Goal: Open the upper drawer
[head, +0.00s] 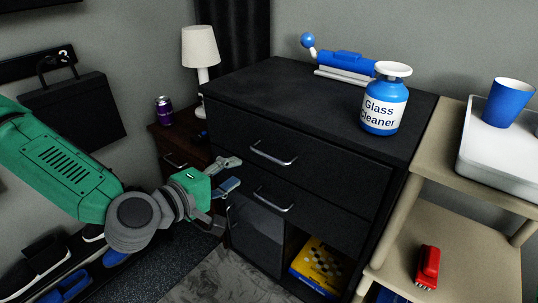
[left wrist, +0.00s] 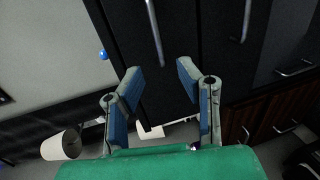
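The black dresser (head: 320,83) has two drawers, and both look shut. The upper drawer (head: 325,172) has a silver bar handle (head: 273,154), which also shows in the left wrist view (left wrist: 155,35). The lower drawer has a similar handle (head: 273,199), also in the left wrist view (left wrist: 246,20). My left gripper (head: 234,174) is open and empty, just left of the drawer fronts and apart from both handles. In the left wrist view its two fingers (left wrist: 160,76) are spread, with the upper handle beyond them. My right gripper is out of view.
On the dresser stand a glass cleaner bottle (head: 385,105) and a blue device (head: 347,64). A brown nightstand (head: 175,145) with a lamp (head: 201,52) and purple can (head: 164,111) is at left. A wooden shelf (head: 449,146) stands close at right. A yellow box (head: 322,266) lies below the drawers.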

